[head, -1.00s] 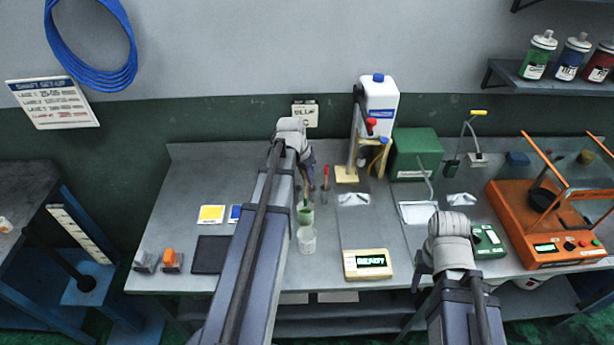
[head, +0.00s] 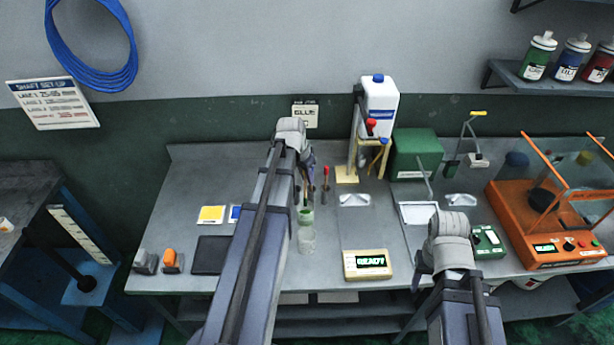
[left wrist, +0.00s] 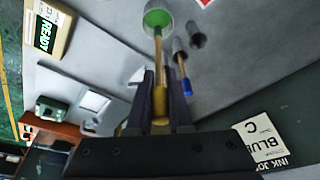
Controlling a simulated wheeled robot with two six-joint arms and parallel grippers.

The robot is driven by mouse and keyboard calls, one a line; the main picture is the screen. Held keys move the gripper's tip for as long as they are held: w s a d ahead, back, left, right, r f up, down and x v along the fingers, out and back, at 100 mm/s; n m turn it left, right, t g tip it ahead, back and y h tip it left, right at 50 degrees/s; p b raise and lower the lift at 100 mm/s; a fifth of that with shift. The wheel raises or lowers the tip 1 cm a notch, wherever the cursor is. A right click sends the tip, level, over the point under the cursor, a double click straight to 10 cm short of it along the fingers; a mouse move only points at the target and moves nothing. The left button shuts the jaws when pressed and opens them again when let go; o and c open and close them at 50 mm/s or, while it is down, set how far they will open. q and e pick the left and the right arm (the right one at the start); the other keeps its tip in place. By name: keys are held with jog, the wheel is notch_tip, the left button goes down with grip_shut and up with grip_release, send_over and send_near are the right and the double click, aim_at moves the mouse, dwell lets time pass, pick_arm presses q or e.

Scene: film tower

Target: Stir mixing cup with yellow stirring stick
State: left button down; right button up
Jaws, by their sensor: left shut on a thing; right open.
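My left gripper (left wrist: 160,98) is shut on the yellow stirring stick (left wrist: 159,62). The stick's yellow handle sits between the fingers, and its far end reaches into a cup with green contents, the mixing cup (left wrist: 149,20). In the head view the mixing cup (head: 306,215) stands upright on the bench, just right of my left arm. The left gripper (head: 308,184) is above it, partly hidden by its own wrist. Whether the stick touches the cup's bottom is hidden. My right gripper (head: 418,268) is open over the bench front, far from the cup and mostly hidden by its arm.
A scale reading READY (head: 367,264) is to the right. A dark pad (head: 211,256) lies left.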

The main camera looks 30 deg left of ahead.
notch_tip(320, 180, up, 5)
jog(key=p, duration=0.5)
